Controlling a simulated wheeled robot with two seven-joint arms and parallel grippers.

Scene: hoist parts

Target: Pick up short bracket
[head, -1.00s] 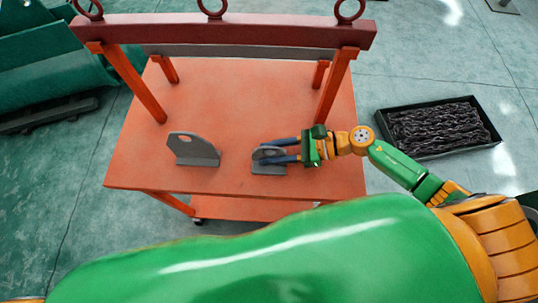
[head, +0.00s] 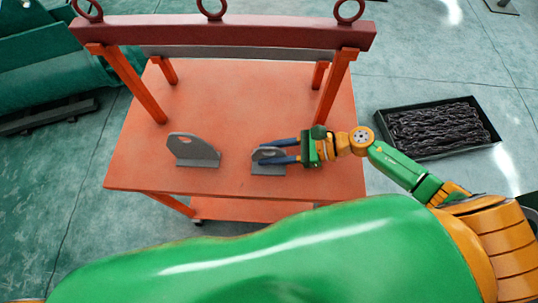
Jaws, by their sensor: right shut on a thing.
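The short bracket (head: 268,169) is a small grey plate on a flat foot, standing on the orange table (head: 240,100) near its front edge. My right gripper (head: 272,152) reaches in from the right with its blue fingers on either side of the bracket's upright plate. It is shut on the bracket. The fingers hide part of the plate. The bracket's foot looks to be at the table top; I cannot tell whether there is a small gap. My left gripper is not in view.
A taller grey bracket (head: 193,150) with a slot stands to the left on the table. A dark red beam (head: 225,33) with rings spans the table's back on orange posts. A black tray (head: 478,147) of dark chain lies on the floor at right.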

